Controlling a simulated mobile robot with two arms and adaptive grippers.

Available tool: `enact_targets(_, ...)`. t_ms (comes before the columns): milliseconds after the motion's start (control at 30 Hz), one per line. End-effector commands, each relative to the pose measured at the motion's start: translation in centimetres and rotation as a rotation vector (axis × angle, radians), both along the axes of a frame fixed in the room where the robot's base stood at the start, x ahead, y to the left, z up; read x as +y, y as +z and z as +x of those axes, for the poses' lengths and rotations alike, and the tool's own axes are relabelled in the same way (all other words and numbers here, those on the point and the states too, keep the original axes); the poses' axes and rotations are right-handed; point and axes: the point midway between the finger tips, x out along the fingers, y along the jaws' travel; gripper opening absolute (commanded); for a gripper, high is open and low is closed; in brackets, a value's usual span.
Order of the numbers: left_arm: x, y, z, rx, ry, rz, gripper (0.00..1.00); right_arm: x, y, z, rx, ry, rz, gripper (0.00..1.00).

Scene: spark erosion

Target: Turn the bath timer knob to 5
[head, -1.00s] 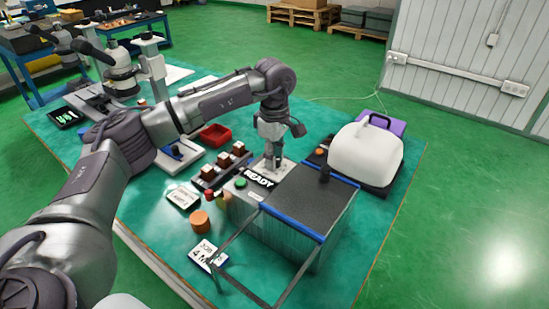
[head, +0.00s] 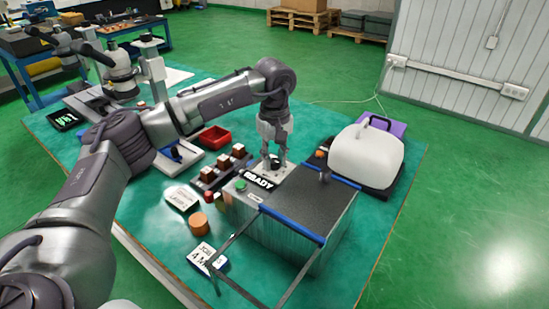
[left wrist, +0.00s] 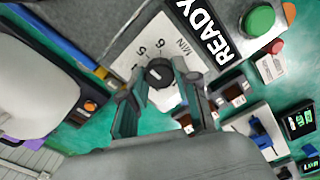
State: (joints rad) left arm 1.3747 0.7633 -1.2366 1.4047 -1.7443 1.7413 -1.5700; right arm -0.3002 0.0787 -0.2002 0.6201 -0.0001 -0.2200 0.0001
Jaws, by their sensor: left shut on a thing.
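The bath timer knob (left wrist: 160,73) is a dark round knob on a white dial plate (left wrist: 128,60) marked 4, 5, 6 and MIN. I cannot tell exactly which mark it points at. My left gripper (left wrist: 160,80) is shut on the knob, one finger on each side. My right gripper is not in view.
A green button (head: 240,185) sits beside the sign. A white-covered machine (head: 365,155) stands right of the tank.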

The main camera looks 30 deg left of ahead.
Motion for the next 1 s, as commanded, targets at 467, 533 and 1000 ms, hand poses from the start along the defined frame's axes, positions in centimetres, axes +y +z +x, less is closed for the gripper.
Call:
enact_targets(467,0.11,0.34,0.18,-0.009,-0.006,-0.001,0.34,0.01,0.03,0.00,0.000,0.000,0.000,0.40)
enact_targets(533,0.10,0.32,0.18,-0.008,-0.006,-0.001,0.46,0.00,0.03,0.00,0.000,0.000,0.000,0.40)
enact_targets(1000,0.00,0.96,0.12,-0.005,-0.008,-0.001,0.56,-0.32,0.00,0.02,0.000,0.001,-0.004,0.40)
